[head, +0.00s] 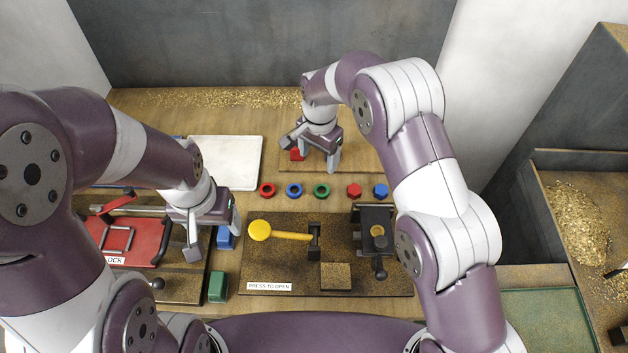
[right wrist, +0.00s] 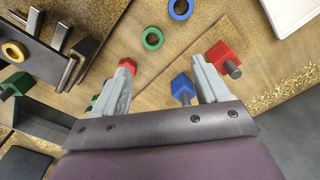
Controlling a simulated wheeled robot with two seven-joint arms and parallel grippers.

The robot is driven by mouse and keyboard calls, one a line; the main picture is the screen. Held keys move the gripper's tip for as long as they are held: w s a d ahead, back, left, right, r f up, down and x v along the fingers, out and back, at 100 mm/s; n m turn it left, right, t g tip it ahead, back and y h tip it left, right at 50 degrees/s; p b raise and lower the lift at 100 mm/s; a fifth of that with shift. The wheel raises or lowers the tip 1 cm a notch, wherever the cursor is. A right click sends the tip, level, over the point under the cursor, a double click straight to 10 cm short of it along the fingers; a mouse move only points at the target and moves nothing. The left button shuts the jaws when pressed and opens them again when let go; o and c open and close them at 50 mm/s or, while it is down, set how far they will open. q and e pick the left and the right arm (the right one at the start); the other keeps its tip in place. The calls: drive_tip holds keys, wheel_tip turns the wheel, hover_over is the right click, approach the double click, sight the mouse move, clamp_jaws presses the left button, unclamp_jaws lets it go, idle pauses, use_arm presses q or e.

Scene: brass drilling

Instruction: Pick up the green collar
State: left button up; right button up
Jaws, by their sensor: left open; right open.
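The green collar (head: 321,191) is a small ring lying flat on the wooden table, at the right end of a row with a red collar (head: 267,190) and a blue collar (head: 294,190). The green collar also shows in the right wrist view (right wrist: 152,38), beyond the fingertips and nearer the left-hand finger. My right gripper (head: 313,150) is open and empty, above the table behind the collar row. In the right wrist view, its fingers (right wrist: 162,68) point toward the collars. My left gripper (head: 214,238) is open at the left, beside a blue block, away from the green collar.
A red hex piece (head: 354,190) and a blue hex piece (head: 380,190) stand right of the green collar. In front is a brown fixture board (head: 270,270) with a yellow-knobbed lever (head: 260,230) and a dark vise (head: 377,225). A white plate (head: 226,160) lies at the back left.

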drive_tip(key=m, duration=0.1)
drive_tip(key=p, duration=0.3)
hover_over(320, 194)
drive_tip(key=shift+m, duration=0.3)
wheel_tip(320, 194, down, 7)
drive_tip(key=shift+d, duration=0.1)
wheel_tip(320, 194, down, 5)
drive_tip(key=shift+s+r+p, duration=0.1)
drive_tip(key=shift+r+p, duration=0.05)
drive_tip(key=shift+p, duration=0.8)
drive_tip(key=shift+f, duration=0.35)
drive_tip(key=shift+r, duration=0.1)
drive_tip(key=c, duration=1.2)
use_arm(q)
drive_tip(key=r, duration=0.1)
drive_tip(key=d+r, duration=0.1)
drive_tip(key=r, duration=0.1)
drive_tip(key=s+r, duration=0.1)
drive_tip(key=r, duration=0.1)
drive_tip(key=shift+d+r, duration=0.1)
drive_tip(key=shift+d, duration=0.1)
drive_tip(key=shift+w, duration=0.1)
